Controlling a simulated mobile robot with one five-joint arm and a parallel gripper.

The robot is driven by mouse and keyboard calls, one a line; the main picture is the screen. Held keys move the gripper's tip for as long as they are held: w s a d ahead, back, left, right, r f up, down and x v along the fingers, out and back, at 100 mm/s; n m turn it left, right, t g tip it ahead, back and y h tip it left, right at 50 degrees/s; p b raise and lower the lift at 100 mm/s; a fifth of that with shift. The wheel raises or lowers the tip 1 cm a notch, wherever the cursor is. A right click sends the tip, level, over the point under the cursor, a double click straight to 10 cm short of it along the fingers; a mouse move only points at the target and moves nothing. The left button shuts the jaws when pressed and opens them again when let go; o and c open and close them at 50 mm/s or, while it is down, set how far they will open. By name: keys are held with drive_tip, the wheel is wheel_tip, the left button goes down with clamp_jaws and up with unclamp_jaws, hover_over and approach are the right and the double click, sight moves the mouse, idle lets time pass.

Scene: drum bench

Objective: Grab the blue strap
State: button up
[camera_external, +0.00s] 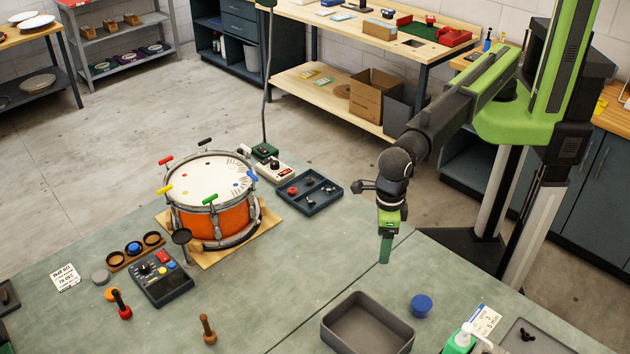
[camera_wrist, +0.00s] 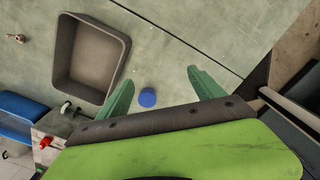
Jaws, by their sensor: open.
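A small blue round piece (camera_external: 421,305), which looks like a short rolled strap, lies on the green-grey bench just right of the grey tray. In the wrist view the blue piece (camera_wrist: 148,98) shows between my two green fingers, nearer the left one. My gripper (camera_external: 385,250) points down, open and empty, behind the blue piece in the outside view. The wrist view shows the gripper's fingers (camera_wrist: 160,76) spread wide. The blue piece is apart from them and looks lower, on the bench. I cannot make out a strap end or buckle.
An open grey tray (camera_external: 368,325) stands left of the blue piece, also in the wrist view (camera_wrist: 92,58). An orange drum (camera_external: 219,221) stands farther left. The bench between is mostly clear.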

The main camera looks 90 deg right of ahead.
drive_tip(key=n, duration=0.2)
approach(423, 303)
wheel_tip(423, 303, down, 10)
drive_tip(key=b, duration=1.7)
drive_tip(key=shift+f, duration=0.2)
drive_tip(key=shift+r, duration=0.15)
drive_tip(key=shift+c, duration=0.4)
drive_tip(key=c, duration=1.4)
drive_tip(key=shift+r, duration=0.15)
